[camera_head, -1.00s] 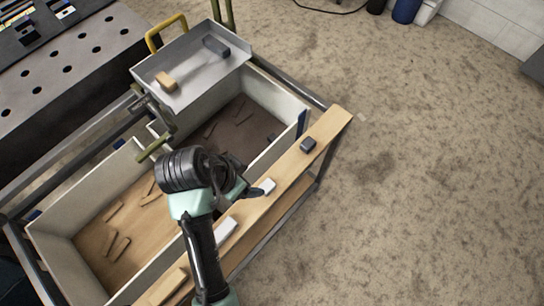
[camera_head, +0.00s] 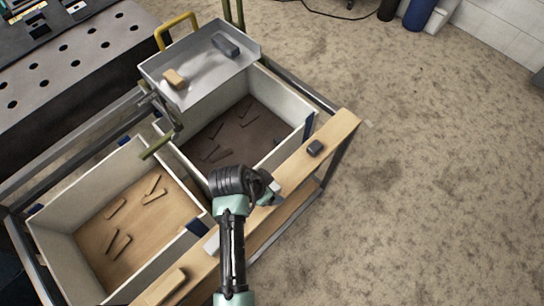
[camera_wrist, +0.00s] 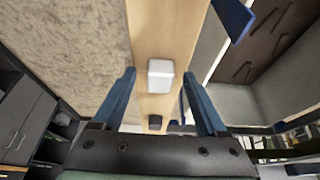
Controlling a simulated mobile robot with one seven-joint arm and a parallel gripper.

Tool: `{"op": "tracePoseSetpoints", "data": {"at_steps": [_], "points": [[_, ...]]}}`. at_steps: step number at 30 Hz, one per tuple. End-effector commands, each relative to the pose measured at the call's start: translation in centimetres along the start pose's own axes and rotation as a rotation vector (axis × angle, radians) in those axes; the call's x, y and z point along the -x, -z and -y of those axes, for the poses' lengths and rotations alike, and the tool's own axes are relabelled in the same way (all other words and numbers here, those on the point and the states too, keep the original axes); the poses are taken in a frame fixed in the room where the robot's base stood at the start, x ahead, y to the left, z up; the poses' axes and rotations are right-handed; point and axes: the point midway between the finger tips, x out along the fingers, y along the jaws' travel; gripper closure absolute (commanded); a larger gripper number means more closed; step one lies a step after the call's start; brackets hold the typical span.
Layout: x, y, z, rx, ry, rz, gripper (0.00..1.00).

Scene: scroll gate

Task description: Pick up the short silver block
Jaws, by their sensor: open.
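The short silver block (camera_head: 275,187) lies on the wooden ledge along the front of the bins, partly hidden behind my gripper (camera_head: 264,196) in the head view. In the wrist view a pale silver block (camera_wrist: 161,74) lies flat on the board, in line between the two blue fingertips of my gripper (camera_wrist: 159,76). The fingers are apart and hold nothing. I cannot tell how far above the block they are. A longer silver block (camera_head: 211,241) lies farther down the ledge, partly hidden by my arm.
A short dark block (camera_head: 315,148) and a wooden block (camera_head: 166,287) also lie on the ledge (camera_head: 334,130). Two bins with sticks stand beside it, a brown-floored one (camera_head: 297,110) and a tan-floored one (camera_head: 72,178). A metal tray (camera_head: 203,70) holds a tan and a dark block.

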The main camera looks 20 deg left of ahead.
Motion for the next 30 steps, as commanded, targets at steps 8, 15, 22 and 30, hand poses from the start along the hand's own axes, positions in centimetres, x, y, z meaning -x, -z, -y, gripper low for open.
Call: {"op": "tracePoseSetpoints", "data": {"at_steps": [8,15,22,30], "points": [[-0.08,0.03,0.01,0.0,0.0,0.0,0.34],[-0.06,0.02,0.01,0.0,0.0,0.0,0.77],[-0.06,0.01,0.01,0.0,0.0,0.0,1.0],[0.26,0.2,0.06,0.0,0.001,-0.002,1.0]]}}
